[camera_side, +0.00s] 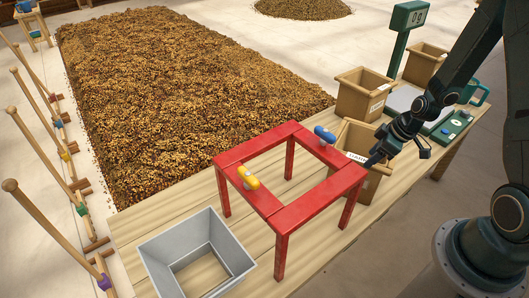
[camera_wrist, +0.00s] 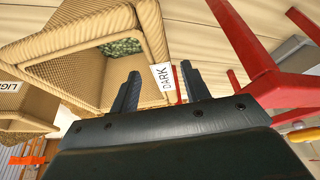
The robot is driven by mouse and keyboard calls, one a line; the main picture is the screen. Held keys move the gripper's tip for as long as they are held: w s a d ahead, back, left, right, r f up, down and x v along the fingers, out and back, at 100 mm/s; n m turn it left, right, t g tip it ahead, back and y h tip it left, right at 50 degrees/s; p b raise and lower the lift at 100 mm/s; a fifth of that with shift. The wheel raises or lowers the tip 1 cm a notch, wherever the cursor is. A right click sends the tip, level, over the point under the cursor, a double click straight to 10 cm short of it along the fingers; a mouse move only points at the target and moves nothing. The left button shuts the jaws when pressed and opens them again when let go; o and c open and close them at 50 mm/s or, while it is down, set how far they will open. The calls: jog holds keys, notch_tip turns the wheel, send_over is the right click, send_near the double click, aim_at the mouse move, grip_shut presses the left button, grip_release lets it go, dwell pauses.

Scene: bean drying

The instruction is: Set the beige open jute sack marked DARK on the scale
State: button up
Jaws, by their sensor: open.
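The beige open jute sack marked DARK (camera_wrist: 110,66) fills the upper left of the wrist view, with greenish contents inside. Its white DARK label (camera_wrist: 166,77) shows between my fingers. In the side view the sack (camera_side: 347,134) stands on the table behind the red frame's right corner, partly hidden by the frame and my gripper. My gripper (camera_side: 374,158) is open and empty at the sack's right side; its fingertips (camera_wrist: 161,70) lie near the labelled rim. I cannot tell whether they touch it. The scale has a platform (camera_side: 403,98) and a green display post (camera_side: 407,16).
A red frame on legs (camera_side: 240,153) stands left of the sack, with a yellow item (camera_side: 248,178) and a blue item (camera_side: 324,134) on it. Other sacks (camera_side: 360,97) (camera_side: 424,64) stand near the scale. A grey bin (camera_side: 165,247) is at the front left.

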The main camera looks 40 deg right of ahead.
jog(key=v, duration=1)
jog(key=shift+a+r, duration=0.1)
jog(key=shift+r, duration=0.05)
dwell(0.6)
jog(key=s+a+r+m+h, duration=0.1)
jog(key=s+a+r+m, duration=0.15)
jog(key=a+r, duration=0.9)
jog(key=s+a+r+m+t, duration=0.1)
jog(key=s+a+r+m, duration=0.1)
jog(key=s+r, duration=0.6)
jog(key=shift+s+a+h, duration=0.3)
jog(key=shift+s+a, duration=0.4)
jog(key=shift+a, duration=0.2)
jog(key=shift+r, duration=0.1)
